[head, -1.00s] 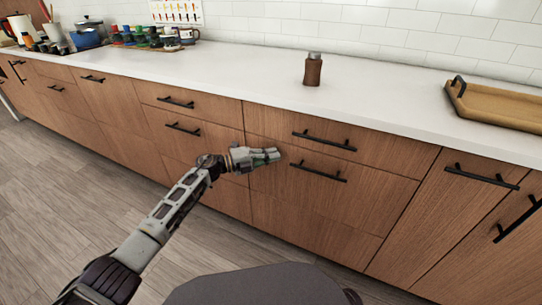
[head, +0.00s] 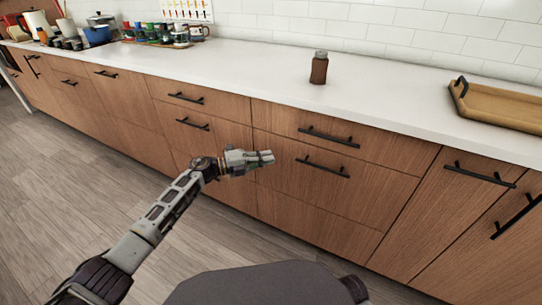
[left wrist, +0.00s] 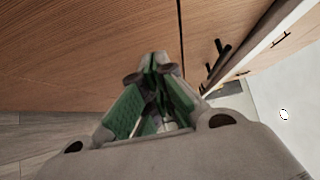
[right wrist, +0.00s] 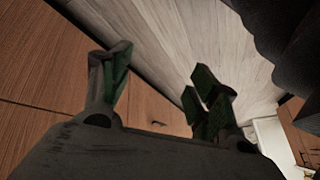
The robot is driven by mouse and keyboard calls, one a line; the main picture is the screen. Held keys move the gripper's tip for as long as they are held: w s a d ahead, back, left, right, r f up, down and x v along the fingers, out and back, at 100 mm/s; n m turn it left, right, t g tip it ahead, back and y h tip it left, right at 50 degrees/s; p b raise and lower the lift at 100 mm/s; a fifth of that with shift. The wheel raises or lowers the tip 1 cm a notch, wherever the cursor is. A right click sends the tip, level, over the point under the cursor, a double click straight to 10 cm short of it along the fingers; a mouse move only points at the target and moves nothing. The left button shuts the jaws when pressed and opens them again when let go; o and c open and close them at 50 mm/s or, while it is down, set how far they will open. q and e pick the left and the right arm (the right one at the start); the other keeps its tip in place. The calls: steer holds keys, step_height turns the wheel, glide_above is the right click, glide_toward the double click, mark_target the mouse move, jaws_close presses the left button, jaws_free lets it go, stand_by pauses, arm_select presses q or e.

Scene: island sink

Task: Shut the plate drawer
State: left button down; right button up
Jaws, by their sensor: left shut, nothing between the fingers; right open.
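The wooden drawer fronts under the counter look flush in the head view. Which one is the plate drawer cannot be told, as no plates show. A top drawer (head: 385,150) and a middle drawer (head: 372,183), each with a black bar handle, are to the right of my left gripper (head: 268,158). This gripper is shut and empty, its tips in front of the middle drawer's left part; contact cannot be told. In the left wrist view its fingers (left wrist: 152,68) are together before wood fronts. My right gripper (right wrist: 160,85) is open and empty in the right wrist view.
The white counter (head: 250,75) runs above the drawers. It holds a brown bottle (head: 319,70), a wooden tray (head: 495,107) at right, and a blue pot (head: 97,36) among other items at far left. The wood floor (head: 60,180) at left is clear.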

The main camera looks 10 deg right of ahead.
arm_select(q)
steer(key=s+a+p, duration=0.1)
steer(key=a, duration=0.6)
steer(key=shift+a+p, duration=0.2)
steer(key=shift+p, duration=0.15)
arm_select(e)
steer(key=shift+g+h, duration=0.3)
steer(key=r, duration=0.2)
steer(key=d+r, duration=0.1)
steer(key=r, duration=0.1)
steer(key=shift+r, duration=0.35)
arm_select(q)
steer(key=shift+s, duration=0.1)
